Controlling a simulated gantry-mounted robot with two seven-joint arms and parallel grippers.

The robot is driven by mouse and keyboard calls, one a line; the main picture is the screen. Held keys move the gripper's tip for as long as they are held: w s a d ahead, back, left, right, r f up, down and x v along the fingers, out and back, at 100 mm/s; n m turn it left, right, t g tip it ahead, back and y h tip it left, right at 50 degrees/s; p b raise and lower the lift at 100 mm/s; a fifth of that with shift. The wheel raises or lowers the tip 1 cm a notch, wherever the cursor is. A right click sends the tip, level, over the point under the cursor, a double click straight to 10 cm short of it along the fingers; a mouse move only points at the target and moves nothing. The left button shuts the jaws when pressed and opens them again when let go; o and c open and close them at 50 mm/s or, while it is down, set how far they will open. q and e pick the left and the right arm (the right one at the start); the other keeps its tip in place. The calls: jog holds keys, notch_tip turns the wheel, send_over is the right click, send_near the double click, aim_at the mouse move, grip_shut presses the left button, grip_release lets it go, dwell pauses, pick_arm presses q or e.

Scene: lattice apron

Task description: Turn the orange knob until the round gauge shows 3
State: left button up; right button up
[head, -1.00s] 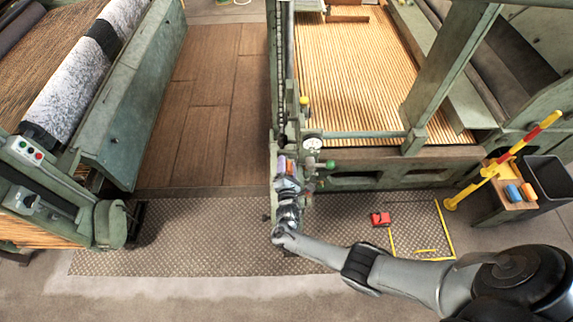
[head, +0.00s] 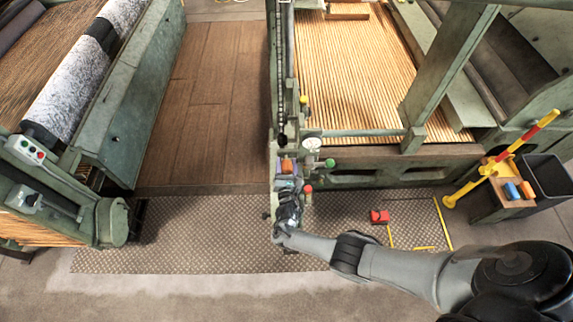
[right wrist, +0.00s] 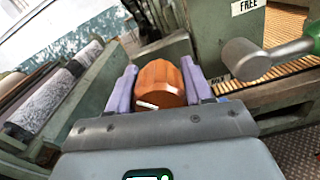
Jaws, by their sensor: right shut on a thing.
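The orange knob (head: 287,165) is on the green machine post in the head view. In the right wrist view the ribbed orange knob (right wrist: 160,84) sits between the two lilac fingers of my right gripper (right wrist: 157,78), with a white mark low on its face. The right gripper (head: 286,172) is shut on the knob. The round white gauge (head: 312,144) is just above and to the right of the knob; its needle and figures are too small to read. My left gripper is not in view.
A green ball-ended lever (head: 329,163) and a red knob (head: 308,189) are close to the right of my gripper. In the right wrist view a grey-green lever end (right wrist: 246,60) is near the right finger. A red object (head: 380,217) lies on the floor plate.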

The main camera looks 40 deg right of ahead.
jog(key=shift+f, duration=0.15)
jog(key=o, duration=1)
jog(key=shift+o, duration=0.2)
jog(key=shift+s+a, duration=0.1)
jog(key=shift+s+a, duration=0.15)
jog(key=shift+s, duration=0.05)
jog(key=p+v, duration=0.2)
jog(key=v, duration=0.8)
jog(key=shift+p, duration=0.4)
